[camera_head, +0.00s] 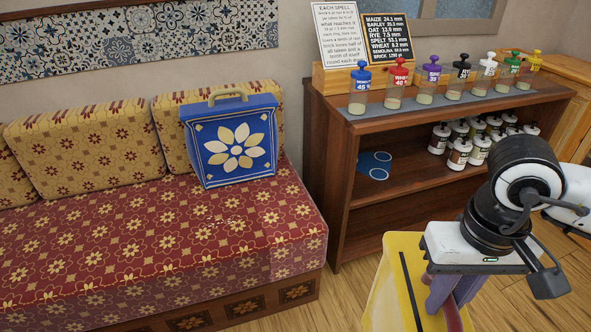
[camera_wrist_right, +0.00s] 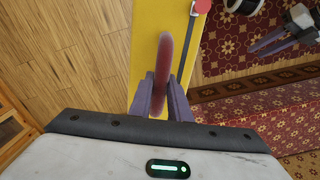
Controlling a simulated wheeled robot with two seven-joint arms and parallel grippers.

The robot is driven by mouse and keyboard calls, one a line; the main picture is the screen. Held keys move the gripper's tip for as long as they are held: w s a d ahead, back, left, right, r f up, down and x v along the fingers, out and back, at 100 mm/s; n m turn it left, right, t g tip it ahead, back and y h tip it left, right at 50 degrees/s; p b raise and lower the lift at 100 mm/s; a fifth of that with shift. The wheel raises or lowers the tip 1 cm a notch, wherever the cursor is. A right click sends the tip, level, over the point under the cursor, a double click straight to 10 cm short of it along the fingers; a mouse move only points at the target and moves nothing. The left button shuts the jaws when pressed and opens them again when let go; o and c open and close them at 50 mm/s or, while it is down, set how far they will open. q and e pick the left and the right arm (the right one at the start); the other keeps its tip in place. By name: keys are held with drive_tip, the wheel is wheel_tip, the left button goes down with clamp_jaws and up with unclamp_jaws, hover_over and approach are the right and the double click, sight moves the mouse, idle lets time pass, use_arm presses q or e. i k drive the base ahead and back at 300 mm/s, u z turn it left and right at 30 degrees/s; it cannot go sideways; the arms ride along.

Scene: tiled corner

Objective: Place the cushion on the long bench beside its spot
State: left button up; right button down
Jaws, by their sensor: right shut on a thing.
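My right gripper (camera_head: 449,300) is at the lower right of the head view, pointing down, to the right of the long bench and apart from it. The long bench (camera_head: 130,250) has a red cover with yellow flowers. My left gripper (camera_wrist_right: 275,42) shows small at the upper right of the wrist view, with its fingers apart; it is outside the head view.
A blue bag with a flower (camera_head: 235,150) stands upright on the bench against the yellow back cushions (camera_head: 90,150). Pale specks (camera_head: 222,222) lie on the seat in front of it. A wooden shelf (camera_head: 345,190) with jars and bottles stands right of the bench. The front seat is largely clear.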

sight(143, 196)
drive_tip(key=i, duration=0.35)
drive_tip(key=u, duration=1.8)
